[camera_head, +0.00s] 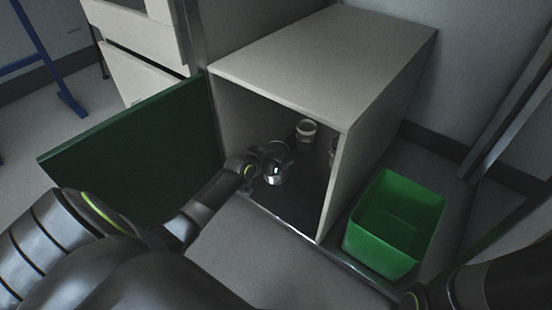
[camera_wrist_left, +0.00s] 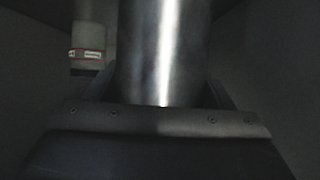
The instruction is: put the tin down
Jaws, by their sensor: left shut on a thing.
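The tin is a plain shiny metal cylinder (camera_wrist_left: 162,50), upright in the middle of the left wrist view between my gripper's fingers. In the head view my left gripper (camera_head: 268,162) reaches through the open front of a grey cabinet (camera_head: 325,60) and is shut on the tin (camera_head: 274,177). The tin is just inside the opening, over the cabinet's dark floor. The tin's base is hidden in the wrist view, and I cannot tell if it touches the floor. My right gripper is out of view; only part of that arm shows at the lower right.
A pale jar (camera_head: 306,133) stands deeper in the cabinet; it shows with a red-edged label in the left wrist view (camera_wrist_left: 88,48). Another container (camera_head: 333,153) is partly hidden by the right wall. The green door (camera_head: 135,145) is swung open left. A green bin (camera_head: 395,225) stands right.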

